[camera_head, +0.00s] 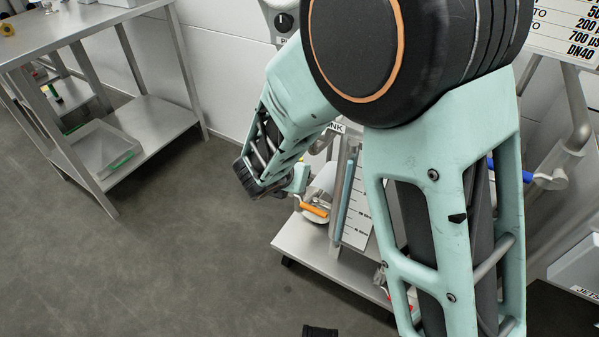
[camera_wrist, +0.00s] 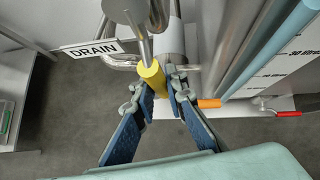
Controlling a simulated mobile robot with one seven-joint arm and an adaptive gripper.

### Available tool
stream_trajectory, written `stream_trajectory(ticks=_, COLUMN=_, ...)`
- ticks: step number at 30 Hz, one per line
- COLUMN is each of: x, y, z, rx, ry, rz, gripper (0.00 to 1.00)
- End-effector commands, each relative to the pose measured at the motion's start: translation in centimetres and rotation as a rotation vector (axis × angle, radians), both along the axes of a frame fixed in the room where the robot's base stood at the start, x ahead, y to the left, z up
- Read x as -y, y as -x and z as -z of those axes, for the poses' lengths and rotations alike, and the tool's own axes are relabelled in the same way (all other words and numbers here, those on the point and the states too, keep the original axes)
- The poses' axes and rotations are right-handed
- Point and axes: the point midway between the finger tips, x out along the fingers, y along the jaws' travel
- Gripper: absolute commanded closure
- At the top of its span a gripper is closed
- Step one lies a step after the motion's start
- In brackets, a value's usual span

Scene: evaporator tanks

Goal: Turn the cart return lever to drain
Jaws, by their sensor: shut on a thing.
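A yellow-gripped lever (camera_wrist: 152,77) shows in the wrist view on a metal shaft among pipes. My gripper (camera_wrist: 159,88) is shut on the yellow grip, with one finger on each side of it. A white DRAIN sign (camera_wrist: 90,49) stands just left of the lever; the lever's end points down toward my gripper. In the head view my gripper (camera_head: 299,180) is at the cart's left side, and its fingertips and the yellow grip are mostly hidden by my arm. I cannot tell from the label alone which position the lever is in.
An orange handle (camera_wrist: 209,103) sits close right of my gripper, with a red handle (camera_wrist: 288,114) farther right. A blue tube (camera_wrist: 275,40) rises beside them. A steel table (camera_head: 150,120) with a clear bin stands at left. The grey floor (camera_head: 180,250) between is clear.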

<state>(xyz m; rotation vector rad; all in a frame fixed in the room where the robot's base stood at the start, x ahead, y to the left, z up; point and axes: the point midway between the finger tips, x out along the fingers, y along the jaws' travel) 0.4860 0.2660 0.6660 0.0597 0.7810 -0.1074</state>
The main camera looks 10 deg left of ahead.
Motion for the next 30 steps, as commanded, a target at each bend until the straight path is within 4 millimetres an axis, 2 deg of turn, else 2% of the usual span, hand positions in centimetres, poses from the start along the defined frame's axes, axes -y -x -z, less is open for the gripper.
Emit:
stream_trajectory(ticks=1, x=-0.3, y=0.0, z=-0.1, rx=0.001, ry=-0.006, rz=-0.004, gripper=1.00)
stream_trajectory(ticks=2, x=-0.3, y=0.0, z=-0.1, rx=0.001, ry=-0.006, rz=-0.004, gripper=0.87)
stream_trajectory(ticks=3, x=-0.3, y=0.0, z=-0.1, rx=0.001, ry=-0.006, rz=-0.004, gripper=0.83)
stream_trajectory(ticks=7, x=-0.3, y=0.0, z=-0.1, rx=0.002, ry=-0.004, rz=-0.003, gripper=0.70)
stream_trajectory(ticks=19, x=-0.2, y=0.5, z=-0.7, rx=0.002, ry=-0.002, rz=-0.004, gripper=0.70)
stream_trajectory(ticks=30, x=-0.8, y=5.1, z=-5.3, rx=0.004, ry=-0.006, rz=-0.005, gripper=0.70)
